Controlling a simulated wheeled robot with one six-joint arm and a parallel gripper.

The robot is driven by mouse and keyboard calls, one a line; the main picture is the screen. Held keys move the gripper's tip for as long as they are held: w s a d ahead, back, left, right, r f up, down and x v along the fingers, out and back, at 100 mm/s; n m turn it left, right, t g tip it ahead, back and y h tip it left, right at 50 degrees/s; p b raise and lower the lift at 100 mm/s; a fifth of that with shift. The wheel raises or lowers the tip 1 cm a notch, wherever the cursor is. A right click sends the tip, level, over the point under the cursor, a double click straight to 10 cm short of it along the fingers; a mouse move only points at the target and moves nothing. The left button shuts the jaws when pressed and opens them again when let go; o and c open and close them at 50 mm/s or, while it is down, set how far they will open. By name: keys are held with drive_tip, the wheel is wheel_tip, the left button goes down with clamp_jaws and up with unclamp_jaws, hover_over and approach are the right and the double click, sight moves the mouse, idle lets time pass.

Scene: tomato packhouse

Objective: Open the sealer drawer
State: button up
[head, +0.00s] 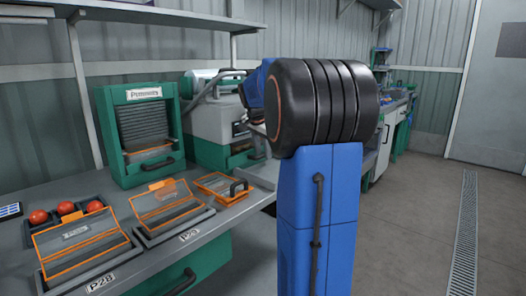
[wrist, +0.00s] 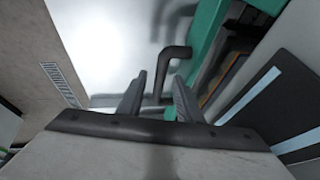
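In the wrist view a dark bent bar handle (wrist: 174,54) reaches down between the two fingers of my gripper (wrist: 159,76). The fingers stand apart, one on each side of the bar, with a visible gap. I cannot tell whether either touches it. A bright pale surface (wrist: 105,45) lies behind the handle, with a green edge (wrist: 207,28) on the right. In the head view the grey-and-green machine (head: 213,122), apparently the sealer, stands behind my blue arm. My arm hides part of its front, and my gripper is not clearly seen there. The drawer's state is unclear.
The bench (head: 215,228) holds orange-framed trays, including one marked P28 (head: 85,249), and several tomatoes (head: 68,208). A green labelled cabinet (head: 142,135) stands behind them. A shelf (head: 130,12) runs above. The floor (head: 415,225) at right is clear, with a drain grate (head: 464,235).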

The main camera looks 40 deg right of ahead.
clamp_jaws()
drive_tip(key=shift+s, duration=0.1)
drive_tip(key=s+d, duration=0.1)
drive_tip(key=s, duration=2.1)
drive_tip(key=shift+d, duration=0.35)
unclamp_jaws()
drive_tip(key=v, duration=1.7)
drive_tip(key=shift+r, duration=0.2)
